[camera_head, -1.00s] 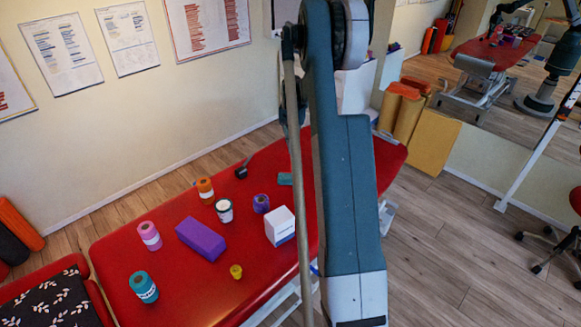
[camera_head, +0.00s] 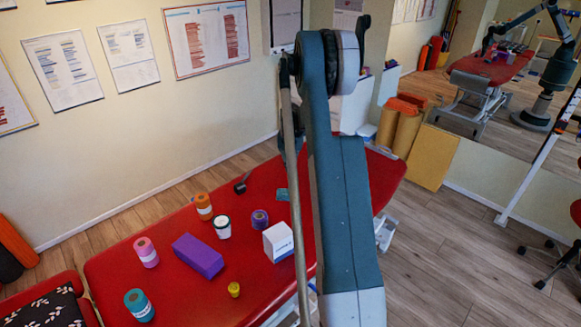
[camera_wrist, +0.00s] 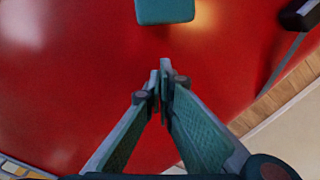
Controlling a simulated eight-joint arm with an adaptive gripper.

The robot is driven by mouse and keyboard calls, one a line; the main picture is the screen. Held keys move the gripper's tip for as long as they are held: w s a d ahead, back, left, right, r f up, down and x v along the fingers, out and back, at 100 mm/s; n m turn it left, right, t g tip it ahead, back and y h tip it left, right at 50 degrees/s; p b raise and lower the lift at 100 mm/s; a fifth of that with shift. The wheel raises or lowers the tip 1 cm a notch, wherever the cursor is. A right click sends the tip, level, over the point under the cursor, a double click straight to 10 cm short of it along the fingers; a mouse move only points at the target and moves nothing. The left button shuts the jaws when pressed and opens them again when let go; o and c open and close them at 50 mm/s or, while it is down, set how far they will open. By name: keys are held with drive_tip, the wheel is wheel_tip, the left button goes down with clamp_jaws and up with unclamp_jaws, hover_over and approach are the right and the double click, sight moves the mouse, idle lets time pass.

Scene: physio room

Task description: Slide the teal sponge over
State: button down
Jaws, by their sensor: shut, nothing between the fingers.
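The teal sponge (camera_wrist: 166,10) lies on the red treatment table at the top middle of the wrist view, partly cut off by the frame edge. In the head view the sponge (camera_head: 282,194) shows as a small teal patch just left of my arm. My gripper (camera_wrist: 160,66) is shut and empty in the wrist view. Its fingertips point towards the sponge, with a strip of bare red surface between them. In the head view my arm hides the gripper.
The red table (camera_head: 190,300) holds a purple block (camera_head: 198,255), a white box (camera_head: 278,242), a white jar (camera_head: 223,227), a small yellow item (camera_head: 234,289) and several tape rolls. A dark-headed tool (camera_wrist: 301,14) lies right of the sponge in the wrist view, near the table edge.

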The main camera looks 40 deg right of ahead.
sight(286, 194)
wheel_tip(286, 194, down, 5)
drive_tip(key=shift+r+b, duration=0.2)
drive_tip(key=shift+b, duration=0.2)
drive_tip(key=shift+s+a+f, duration=0.1)
drive_tip(key=shift+a+f, duration=0.05)
drive_tip(key=shift+a, duration=0.05)
drive_tip(key=shift+s+a+b, duration=0.2)
drive_tip(key=shift+s+a, duration=0.35)
drive_tip(key=shift+a, duration=0.2)
drive_tip(key=shift+s+a+b, duration=0.2)
drive_tip(key=shift+s+a, duration=0.3)
drive_tip(key=shift+a, duration=0.2)
drive_tip(key=s+a, duration=0.1)
drive_tip(key=a, duration=0.1)
drive_tip(key=s+a, duration=0.3)
drive_tip(key=a, duration=0.1)
drive_tip(key=shift+s+a, duration=0.1)
drive_tip(key=shift+s, duration=0.1)
